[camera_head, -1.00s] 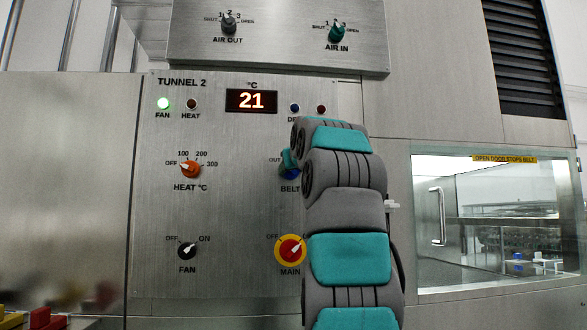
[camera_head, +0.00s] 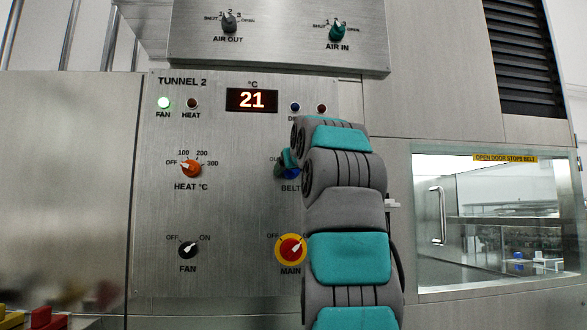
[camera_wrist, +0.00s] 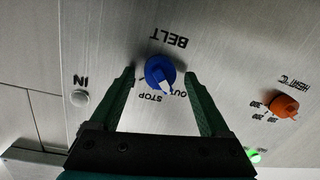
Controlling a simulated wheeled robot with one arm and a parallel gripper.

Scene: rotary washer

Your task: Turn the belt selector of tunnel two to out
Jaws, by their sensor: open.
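The blue belt selector (camera_wrist: 158,70) is on the steel panel by the word BELT, which shows upside down in the wrist view. Its white pointer aims down the picture, between the words STOP and OUT. My gripper (camera_wrist: 160,72) is open, with one green finger on each side of the selector and gaps visible between. Depth and contact cannot be told. In the head view my arm hides most of the selector (camera_head: 293,172); a teal part of my gripper (camera_head: 287,160) shows beside it, covering part of the OUT label.
The orange heat knob (camera_head: 190,168), black fan knob (camera_head: 187,250) and red main switch (camera_head: 290,250) surround the selector. A glass door (camera_head: 480,220) is at the right.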

